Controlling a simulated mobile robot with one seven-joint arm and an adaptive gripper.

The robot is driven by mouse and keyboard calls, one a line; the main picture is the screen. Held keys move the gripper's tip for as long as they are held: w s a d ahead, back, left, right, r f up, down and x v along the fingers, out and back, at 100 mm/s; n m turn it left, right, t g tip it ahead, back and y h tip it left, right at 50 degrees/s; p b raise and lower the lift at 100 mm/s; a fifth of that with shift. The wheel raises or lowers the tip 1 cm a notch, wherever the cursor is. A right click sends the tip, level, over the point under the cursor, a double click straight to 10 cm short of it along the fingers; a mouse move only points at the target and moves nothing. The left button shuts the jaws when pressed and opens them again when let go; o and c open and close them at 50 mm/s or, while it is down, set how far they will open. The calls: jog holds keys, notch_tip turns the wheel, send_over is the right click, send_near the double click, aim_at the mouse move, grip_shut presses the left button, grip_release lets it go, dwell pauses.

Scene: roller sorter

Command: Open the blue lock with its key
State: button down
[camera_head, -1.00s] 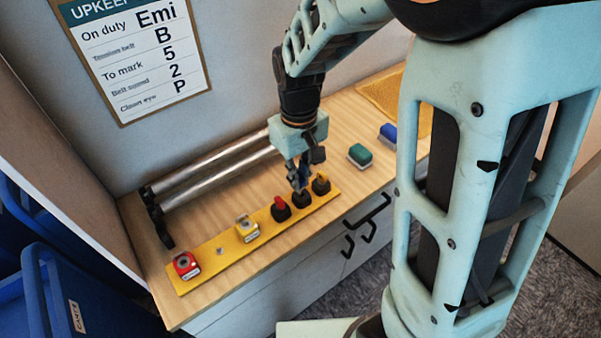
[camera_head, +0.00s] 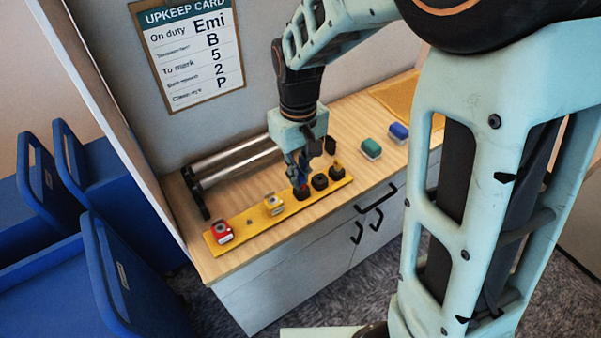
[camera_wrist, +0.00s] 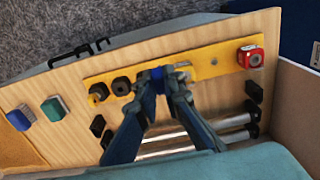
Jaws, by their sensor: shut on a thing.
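A yellow board (camera_head: 248,221) lies along the counter's front. A red lock (camera_head: 222,231) sits at its left end and shows in the wrist view (camera_wrist: 250,57). A silver-topped lock (camera_head: 274,204) is further right. I make out no blue-coloured lock. To the right are black sockets: one under my fingers (camera_head: 302,193), an empty one (camera_head: 320,182), and one with a yellow key (camera_head: 337,171). My gripper (camera_wrist: 180,72) is shut on a small bright blue piece (camera_wrist: 183,67), apparently the blue key. In the head view its fingers (camera_head: 300,181) hide it.
Two metal rollers (camera_head: 235,162) lie behind the board. A green block (camera_head: 371,148) and a blue block (camera_head: 398,131) lie to the right. An upkeep card (camera_head: 190,55) hangs on the wall. Blue bins (camera_head: 130,285) stand at left.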

jog(key=shift+s+a+r, duration=0.2)
jog(key=shift+s+r, duration=0.15)
jog(key=shift+s, duration=0.05)
jog(key=shift+r+p, duration=0.9)
jog(key=shift+r, duration=1.25)
jog(key=shift+d, duration=0.1)
